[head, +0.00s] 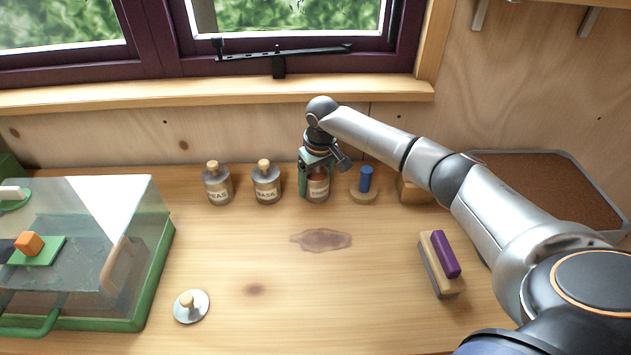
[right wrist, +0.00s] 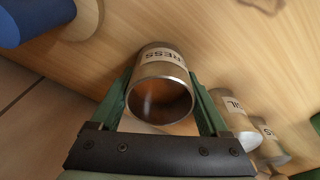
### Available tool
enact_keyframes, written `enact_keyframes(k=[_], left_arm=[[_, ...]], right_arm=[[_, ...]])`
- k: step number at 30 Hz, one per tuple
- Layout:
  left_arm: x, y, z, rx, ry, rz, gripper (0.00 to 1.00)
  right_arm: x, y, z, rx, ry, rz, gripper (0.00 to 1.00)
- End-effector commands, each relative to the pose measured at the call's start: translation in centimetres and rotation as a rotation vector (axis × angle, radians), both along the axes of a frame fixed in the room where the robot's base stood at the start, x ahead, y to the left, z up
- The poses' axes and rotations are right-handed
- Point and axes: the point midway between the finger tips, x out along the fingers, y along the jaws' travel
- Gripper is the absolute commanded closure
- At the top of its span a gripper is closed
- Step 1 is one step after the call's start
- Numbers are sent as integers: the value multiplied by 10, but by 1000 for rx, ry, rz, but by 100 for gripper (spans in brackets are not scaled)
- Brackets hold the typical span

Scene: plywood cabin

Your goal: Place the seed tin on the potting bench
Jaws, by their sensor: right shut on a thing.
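The seed tin (head: 317,192) is a small metal cylinder with a pale label; the right wrist view shows its open mouth and part of the word CRESS on the tin (right wrist: 160,85). My right gripper (head: 317,172) is shut on it from above, with a green finger on each side of it in the right wrist view (right wrist: 165,108). The tin is upright at the back of the wooden potting bench (head: 370,300). I cannot tell whether its base touches the wood. My left gripper is not in view.
Two stoppered tins, PEAS (head: 218,188) and BASIL (head: 266,187), stand left of the held tin. A blue peg on a round base (head: 364,192) is close on its right. A loose lid (head: 191,307), a brush-like block (head: 438,265) and a green-framed clear box (head: 90,250) lie nearer. The bench middle is clear.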

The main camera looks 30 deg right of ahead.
Motion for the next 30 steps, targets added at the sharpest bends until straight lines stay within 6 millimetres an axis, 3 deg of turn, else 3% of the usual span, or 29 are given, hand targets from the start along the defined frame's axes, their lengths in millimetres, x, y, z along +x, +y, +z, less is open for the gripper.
enact_keyframes(k=[2, 3, 8, 19, 30], left_arm=[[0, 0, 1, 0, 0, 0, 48], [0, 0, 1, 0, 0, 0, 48], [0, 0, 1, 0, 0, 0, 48], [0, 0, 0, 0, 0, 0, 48], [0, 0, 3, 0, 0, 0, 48]], right_arm=[[0, 0, -2, 1, 0, 0, 86], [0, 0, -3, 1, 0, 0, 19], [0, 0, -3, 0, 0, 0, 1], [0, 0, 6, 0, -2, 0, 0], [-8, 0, 80, 0, -4, -1, 0]])
